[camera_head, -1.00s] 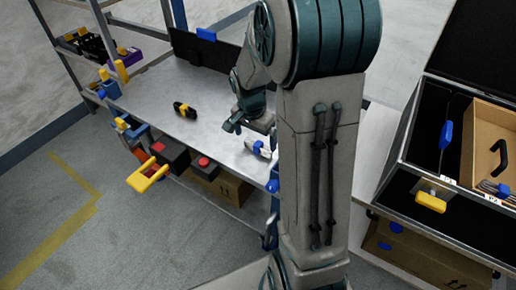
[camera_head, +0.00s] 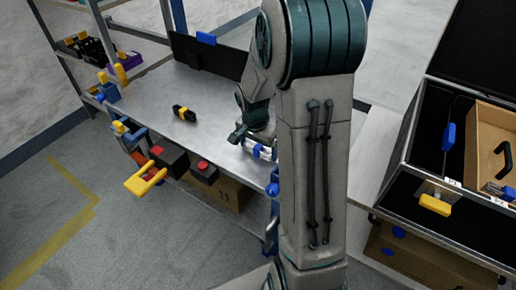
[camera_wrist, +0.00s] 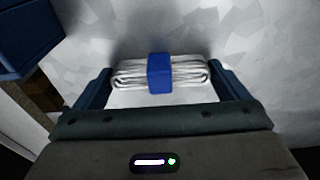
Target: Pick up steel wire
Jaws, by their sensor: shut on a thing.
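The steel wire (camera_wrist: 190,73) is a pale, flat coil with a blue band around its middle. In the wrist view it lies crosswise between the two fingers of my gripper (camera_wrist: 160,80), its ends at the fingers. My gripper is shut on it. In the head view my gripper (camera_head: 255,140) is low at the right part of the metal workbench (camera_head: 215,100), with the wire (camera_head: 262,152) partly hidden by my arm. Whether the wire touches the bench top is hard to tell.
A black and yellow item (camera_head: 184,113) lies on the bench left of my gripper. A dark panel (camera_head: 210,58) stands at the bench's back. Red and black boxes (camera_head: 170,158) sit below the front edge. An open case (camera_head: 410,185) stands at the right.

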